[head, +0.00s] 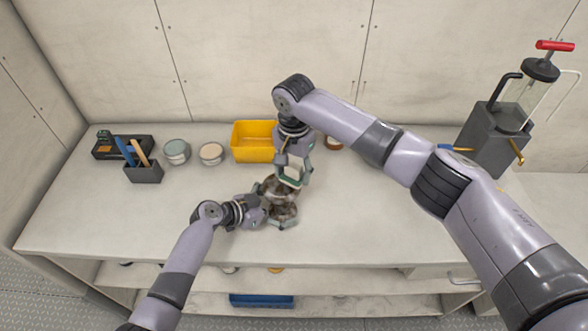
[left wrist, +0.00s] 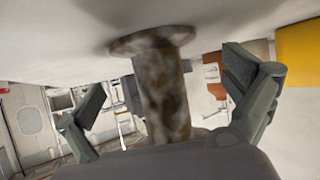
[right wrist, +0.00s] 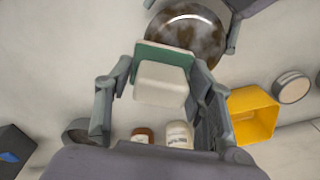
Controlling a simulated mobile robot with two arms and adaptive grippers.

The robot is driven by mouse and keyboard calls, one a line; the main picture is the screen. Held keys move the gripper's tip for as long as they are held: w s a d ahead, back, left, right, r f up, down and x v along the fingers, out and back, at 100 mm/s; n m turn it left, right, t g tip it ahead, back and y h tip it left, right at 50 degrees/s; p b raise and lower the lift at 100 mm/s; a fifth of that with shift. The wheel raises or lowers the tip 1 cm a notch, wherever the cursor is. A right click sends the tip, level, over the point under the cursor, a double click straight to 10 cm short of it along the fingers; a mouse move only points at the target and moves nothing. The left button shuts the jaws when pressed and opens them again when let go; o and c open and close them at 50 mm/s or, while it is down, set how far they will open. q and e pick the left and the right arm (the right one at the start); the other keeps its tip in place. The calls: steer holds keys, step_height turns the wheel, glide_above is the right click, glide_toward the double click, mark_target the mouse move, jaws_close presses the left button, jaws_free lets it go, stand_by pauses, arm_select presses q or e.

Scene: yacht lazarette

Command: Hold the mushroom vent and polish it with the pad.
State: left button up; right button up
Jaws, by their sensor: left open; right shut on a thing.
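The mushroom vent (head: 280,197) stands on the bench, its metal stained brown. Its mottled stem (left wrist: 165,95) and round flange show in the left wrist view. My left gripper (head: 275,211) is open, with one finger on each side of the stem and gaps visible. My right gripper (head: 291,165) is shut on the pad (right wrist: 161,82), a white block with a green layer. The pad is beside the vent's round cap (right wrist: 188,35) in the right wrist view, overlapping its edge; I cannot tell whether they touch. The grippers hide part of the vent in the head view.
A yellow bin (head: 253,142) stands behind the vent, with two round tins (head: 176,151) (head: 211,153) to its left. A dark holder (head: 143,172) with tools is farther left. A pump with a red handle (head: 555,45) is at right. The front left bench is clear.

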arm_select(q)
steer(key=c, duration=1.5)
steer(key=shift+s, duration=0.1)
steer(key=c, duration=0.3)
steer(key=shift+f, duration=0.1)
steer(key=shift+c, duration=0.7)
